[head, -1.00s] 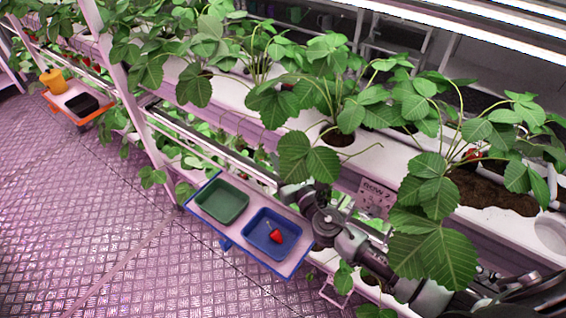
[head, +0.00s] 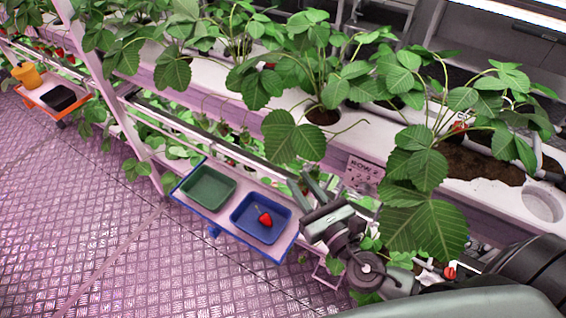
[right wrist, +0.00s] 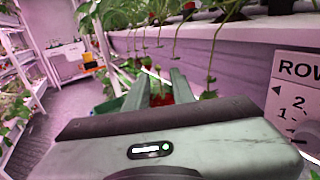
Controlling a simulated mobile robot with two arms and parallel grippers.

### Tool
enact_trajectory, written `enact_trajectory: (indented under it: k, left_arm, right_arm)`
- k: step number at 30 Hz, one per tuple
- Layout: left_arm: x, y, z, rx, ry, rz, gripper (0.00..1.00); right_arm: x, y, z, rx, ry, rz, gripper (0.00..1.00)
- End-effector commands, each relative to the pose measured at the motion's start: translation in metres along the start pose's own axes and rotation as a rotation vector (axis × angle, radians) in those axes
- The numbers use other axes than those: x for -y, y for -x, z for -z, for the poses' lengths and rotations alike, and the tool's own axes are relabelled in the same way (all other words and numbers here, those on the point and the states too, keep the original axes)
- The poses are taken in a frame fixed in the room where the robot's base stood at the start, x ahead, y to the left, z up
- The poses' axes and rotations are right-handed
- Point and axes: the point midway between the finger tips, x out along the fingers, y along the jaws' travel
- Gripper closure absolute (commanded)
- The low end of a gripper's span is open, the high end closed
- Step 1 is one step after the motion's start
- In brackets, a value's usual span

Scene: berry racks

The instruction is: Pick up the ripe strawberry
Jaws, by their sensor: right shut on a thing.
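My right gripper (head: 305,187) reaches in from the lower right in the head view, just right of the blue tray (head: 240,232). In the right wrist view the gripper (right wrist: 164,85) has its two grey fingers pointing ahead, with a red strawberry (right wrist: 161,99) between them. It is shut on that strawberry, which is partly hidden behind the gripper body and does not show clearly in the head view. Another red strawberry (head: 265,218) lies in the blue tray. A red berry (head: 458,126) hangs among the leaves at right. My left gripper is not in view.
A green tray (head: 208,187) sits beside the blue one on a low blue-edged shelf (head: 240,245). White planting gutters (head: 290,95) with leafy plants run above. A "ROW" sign (head: 362,174) is fixed right of my gripper. The patterned floor at left is free.

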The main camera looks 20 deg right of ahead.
Motion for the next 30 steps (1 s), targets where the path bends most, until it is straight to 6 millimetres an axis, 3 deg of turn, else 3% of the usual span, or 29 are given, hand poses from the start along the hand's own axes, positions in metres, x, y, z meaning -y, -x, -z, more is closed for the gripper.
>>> enact_trajectory:
  k: [1,6,15,21,30]
  left_arm:
    - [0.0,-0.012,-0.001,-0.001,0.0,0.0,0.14]
    - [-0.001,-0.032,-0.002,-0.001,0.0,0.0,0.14]
    - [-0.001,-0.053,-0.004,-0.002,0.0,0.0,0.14]
    - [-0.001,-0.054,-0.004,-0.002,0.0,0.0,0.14]
    - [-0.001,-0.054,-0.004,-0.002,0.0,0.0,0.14]
  right_arm:
    - [-0.001,0.019,0.008,-0.007,-0.002,-0.004,0.89]
    - [-0.001,0.068,0.008,-0.007,0.0,-0.004,0.89]
    - [-0.001,0.128,0.004,-0.005,0.0,-0.003,0.89]
    - [0.0,0.15,0.002,-0.003,0.001,-0.001,0.89]
    - [0.0,0.157,0.0,0.001,-0.001,-0.001,0.89]
